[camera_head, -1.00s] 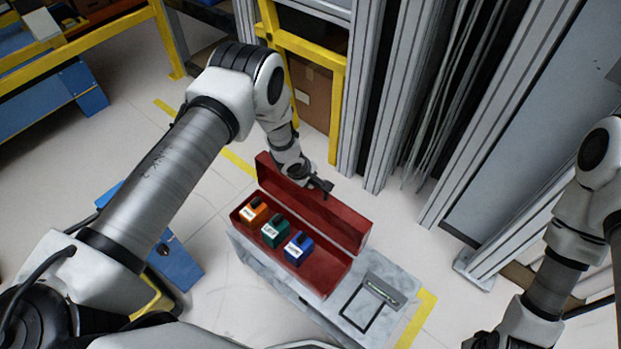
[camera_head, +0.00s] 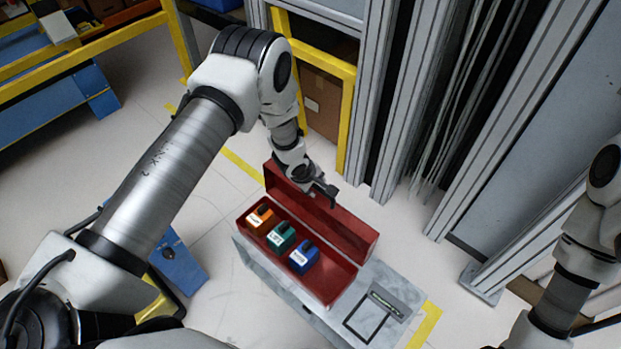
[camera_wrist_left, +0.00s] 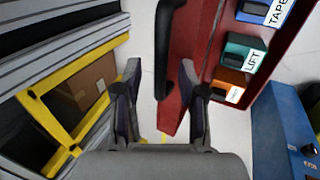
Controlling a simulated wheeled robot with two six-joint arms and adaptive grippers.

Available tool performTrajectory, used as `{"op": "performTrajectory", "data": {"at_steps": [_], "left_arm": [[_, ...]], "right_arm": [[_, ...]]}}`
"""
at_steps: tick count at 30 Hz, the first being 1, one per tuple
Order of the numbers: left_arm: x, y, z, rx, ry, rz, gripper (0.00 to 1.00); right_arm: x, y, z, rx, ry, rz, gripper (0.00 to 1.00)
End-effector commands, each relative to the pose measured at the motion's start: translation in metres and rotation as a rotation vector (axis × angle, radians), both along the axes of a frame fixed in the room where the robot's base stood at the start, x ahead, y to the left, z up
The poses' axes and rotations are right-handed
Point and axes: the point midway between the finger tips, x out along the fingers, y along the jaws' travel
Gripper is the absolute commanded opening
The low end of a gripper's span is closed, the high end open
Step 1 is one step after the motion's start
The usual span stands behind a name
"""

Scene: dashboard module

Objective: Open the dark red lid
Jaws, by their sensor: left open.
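The dark red lid (camera_head: 335,219) stands raised along the far long side of the open dark red box (camera_head: 334,291). In the left wrist view the lid (camera_wrist_left: 184,52) is seen from above, with a black handle (camera_wrist_left: 163,60) beside its outer face. My left gripper (camera_head: 326,194) is at the lid's upper edge in the head view. In the left wrist view my left gripper (camera_wrist_left: 160,92) is open, its fingers on either side of the handle's line; I cannot tell whether it touches the lid. My right gripper is out of the frame.
Orange (camera_head: 260,219), green (camera_head: 281,236) and blue (camera_head: 303,257) blocks sit in the box. The box rests on a grey marbled stand (camera_head: 345,325) with a framed panel at its right. Metal profiles (camera_head: 385,110) and a yellow frame (camera_head: 350,100) rise behind.

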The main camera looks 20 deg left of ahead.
Motion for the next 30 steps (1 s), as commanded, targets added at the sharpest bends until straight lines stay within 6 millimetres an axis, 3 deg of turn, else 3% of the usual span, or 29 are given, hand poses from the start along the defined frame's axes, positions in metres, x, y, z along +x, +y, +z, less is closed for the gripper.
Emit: {"op": "performTrajectory", "data": {"at_steps": [6, 11, 27, 30], "left_arm": [[-0.021, 0.008, 0.052, -0.001, -0.002, 0.001, 0.41], [-0.03, 0.011, 0.073, 0.0, -0.001, 0.0, 0.41], [-0.033, 0.011, 0.075, 0.0, 0.002, 0.0, 0.41], [-0.046, 0.012, 0.063, -0.001, 0.037, 0.0, 0.41]], "right_arm": [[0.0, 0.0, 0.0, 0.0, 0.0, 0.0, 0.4], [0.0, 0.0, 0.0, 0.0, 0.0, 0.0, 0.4], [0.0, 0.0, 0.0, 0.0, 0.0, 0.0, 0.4], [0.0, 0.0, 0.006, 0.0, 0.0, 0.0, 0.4]]}}
